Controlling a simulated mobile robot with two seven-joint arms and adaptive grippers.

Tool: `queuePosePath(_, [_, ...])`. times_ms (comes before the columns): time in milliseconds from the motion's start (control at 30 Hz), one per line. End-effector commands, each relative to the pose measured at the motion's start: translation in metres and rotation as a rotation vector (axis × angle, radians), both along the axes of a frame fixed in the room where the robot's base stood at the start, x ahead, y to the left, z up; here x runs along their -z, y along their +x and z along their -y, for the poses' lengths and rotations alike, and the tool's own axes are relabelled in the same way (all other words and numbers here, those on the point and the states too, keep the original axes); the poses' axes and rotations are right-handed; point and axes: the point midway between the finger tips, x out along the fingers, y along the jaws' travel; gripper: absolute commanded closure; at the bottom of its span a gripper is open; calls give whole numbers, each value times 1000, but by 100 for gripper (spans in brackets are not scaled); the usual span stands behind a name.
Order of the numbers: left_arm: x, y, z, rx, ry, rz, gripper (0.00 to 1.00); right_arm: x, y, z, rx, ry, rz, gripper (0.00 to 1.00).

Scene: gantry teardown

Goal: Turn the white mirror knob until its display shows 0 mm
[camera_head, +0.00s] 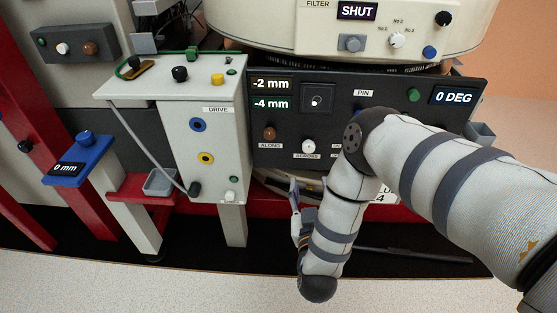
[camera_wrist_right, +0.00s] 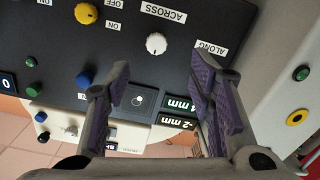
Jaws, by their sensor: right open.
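The white knob labelled ACROSS (camera_head: 308,146) is on the dark panel, right of a brown knob (camera_head: 269,133) labelled ALONG. Two displays above them read -2 mm (camera_head: 271,84) and -4 mm (camera_head: 271,103). My right gripper (camera_head: 296,190) is below the white knob, mostly hidden by my own arm. In the right wrist view the panel appears upside down. My right gripper (camera_wrist_right: 159,65) is open and empty there. The white knob (camera_wrist_right: 156,43) shows in the gap, slightly beyond the fingertips. A finger hides the brown knob there. My left gripper is not in view.
The grey DRIVE box (camera_head: 213,150) stands left of the panel. Further left are a blue plate (camera_head: 67,172) with a 0 mm display and a red ledge with a grey tray (camera_head: 159,182). A yellow knob (camera_wrist_right: 86,13) and a blue knob (camera_wrist_right: 83,79) are near the right gripper.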

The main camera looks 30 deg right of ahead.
Motion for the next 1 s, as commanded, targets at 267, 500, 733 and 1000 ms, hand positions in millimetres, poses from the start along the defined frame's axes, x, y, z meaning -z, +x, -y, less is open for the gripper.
queuePosePath(267, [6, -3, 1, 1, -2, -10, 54, -7, 30, 22, 25, -24, 38, 51])
queuePosePath(500, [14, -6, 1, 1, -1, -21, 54, -5, 81, 53, 23, -23, 34, 51])
queuePosePath(733, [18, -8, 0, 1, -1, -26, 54, -6, 105, 67, 20, -22, 33, 51])
queuePosePath(1000, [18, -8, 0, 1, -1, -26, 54, -7, 106, 67, 19, -21, 31, 53])
